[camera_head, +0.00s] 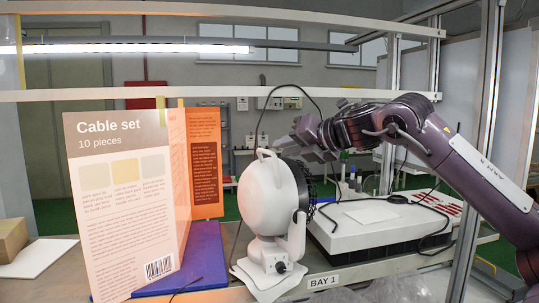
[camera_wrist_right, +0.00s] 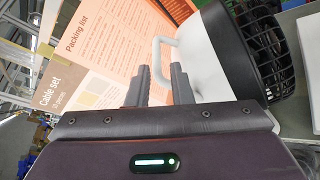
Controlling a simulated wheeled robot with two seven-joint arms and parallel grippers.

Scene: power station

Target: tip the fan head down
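The white fan (camera_head: 268,198) stands upright on the bench, its round head on a side bracket above a white base (camera_head: 270,275). A looped handle (camera_head: 266,153) sits on top of the head, and the dark grille (camera_head: 308,185) faces right. My right gripper (camera_head: 290,146) comes in from the right, level with the top of the head near the handle. My left gripper is out of view.
A large folded "Cable set" card (camera_head: 125,210) stands left of the fan on a blue case (camera_head: 205,262). A white box (camera_head: 375,222) with cables lies right of the fan, under my right arm. A brown carton (camera_head: 12,238) is at the far left.

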